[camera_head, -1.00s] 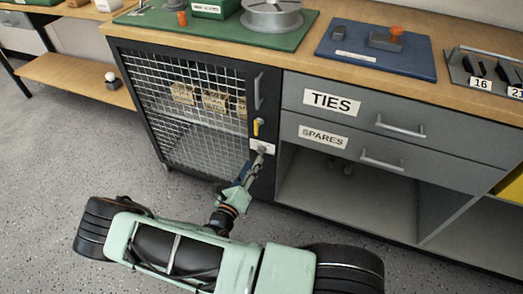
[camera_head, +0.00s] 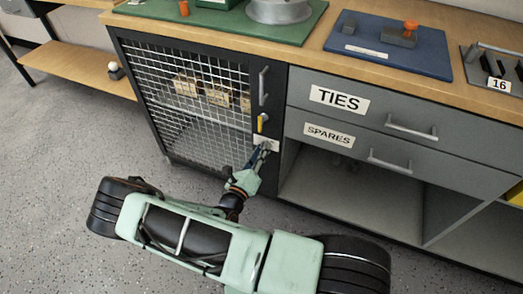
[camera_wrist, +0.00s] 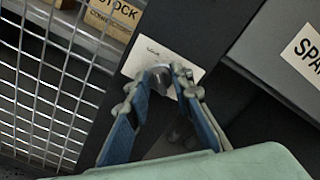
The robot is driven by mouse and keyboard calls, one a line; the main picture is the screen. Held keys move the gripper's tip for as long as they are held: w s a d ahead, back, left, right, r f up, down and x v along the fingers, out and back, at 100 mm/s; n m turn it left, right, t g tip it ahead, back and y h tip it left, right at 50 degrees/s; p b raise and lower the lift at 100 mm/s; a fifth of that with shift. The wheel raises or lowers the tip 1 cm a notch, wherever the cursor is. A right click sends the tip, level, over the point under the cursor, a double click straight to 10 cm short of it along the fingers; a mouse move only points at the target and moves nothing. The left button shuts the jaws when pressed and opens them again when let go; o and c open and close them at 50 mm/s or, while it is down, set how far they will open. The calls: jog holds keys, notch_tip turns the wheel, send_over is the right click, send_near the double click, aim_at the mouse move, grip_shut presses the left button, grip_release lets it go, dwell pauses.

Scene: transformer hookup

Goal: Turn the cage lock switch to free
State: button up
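The cage lock switch shows as a small round grey knob (camera_wrist: 160,77) on a white label plate (camera_wrist: 180,58), whose small print I cannot read. The plate sits on the dark post at the right of the mesh cage door (camera_head: 190,95); it also shows in the head view (camera_head: 272,144). My gripper (camera_wrist: 164,80) is at the knob, one blue-green finger on each side. The fingertips close in on the knob and appear to touch it. The fingers partly hide the knob and plate. In the head view my gripper (camera_head: 262,153) covers the knob.
A yellow handle (camera_head: 262,121) and a grey door pull (camera_head: 263,86) are on the post above the plate. Drawers marked TIES (camera_head: 339,97) and SPARES (camera_head: 328,135) stand to the right, with an open shelf below. Boxes (camera_head: 217,96) sit inside the cage. The floor in front is clear.

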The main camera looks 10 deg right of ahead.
grip_shut()
jog(key=shift+m, duration=0.3)
jog(key=m+p, duration=0.4)
jog(key=m, duration=0.4)
jog(key=m+p, duration=0.5)
jog(key=m, duration=0.4)
jog(key=shift+s+d+p, duration=0.15)
jog(key=shift+d+p, duration=0.05)
jog(key=shift+p, duration=0.1)
jog(key=shift+m, duration=0.3)
jog(key=o, duration=0.9)
grip_release()
